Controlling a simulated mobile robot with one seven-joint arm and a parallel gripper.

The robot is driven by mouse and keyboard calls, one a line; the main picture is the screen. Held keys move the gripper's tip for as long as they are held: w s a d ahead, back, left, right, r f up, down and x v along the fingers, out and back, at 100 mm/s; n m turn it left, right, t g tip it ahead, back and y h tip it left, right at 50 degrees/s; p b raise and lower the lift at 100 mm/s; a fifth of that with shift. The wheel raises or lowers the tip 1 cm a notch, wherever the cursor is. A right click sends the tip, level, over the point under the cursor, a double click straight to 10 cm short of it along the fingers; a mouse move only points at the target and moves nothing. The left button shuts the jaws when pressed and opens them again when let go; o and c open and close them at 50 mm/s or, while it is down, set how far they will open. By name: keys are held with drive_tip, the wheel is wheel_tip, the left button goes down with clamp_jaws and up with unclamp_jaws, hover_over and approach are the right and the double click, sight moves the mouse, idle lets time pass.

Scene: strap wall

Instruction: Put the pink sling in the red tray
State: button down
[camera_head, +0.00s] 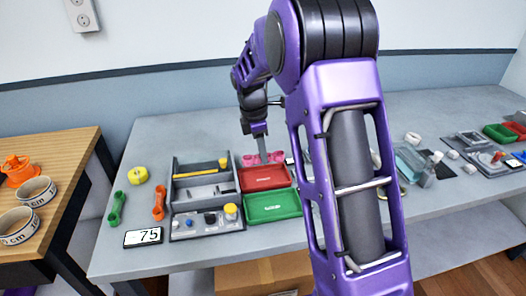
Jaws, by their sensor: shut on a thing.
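The pink sling (250,160) shows at the back edge of the red tray, on both sides of my fingers. My gripper (263,157) points down there and is shut on the pink sling; the fingertips are small and partly hidden, as is the sling's middle.
A green tray (273,208) sits in front of the red tray. A grey organiser (203,190) with small parts stands to the left. My arm hides the table's middle.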

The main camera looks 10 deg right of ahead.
drive_tip(key=shift+f+b, duration=1.9)
drive_tip(key=shift+f, duration=0.05)
drive_tip(key=shift+f+b, duration=0.35)
drive_tip(key=shift+f, duration=0.7)
drive_tip(key=shift+f+p, duration=0.2)
drive_tip(key=shift+p, duration=0.2)
drive_tip(key=shift+c, duration=1.7)
unclamp_jaws()
wheel_tip(320, 180, up, 6)
drive_tip(key=p, duration=0.5)
drive_tip(key=shift+r, duration=0.1)
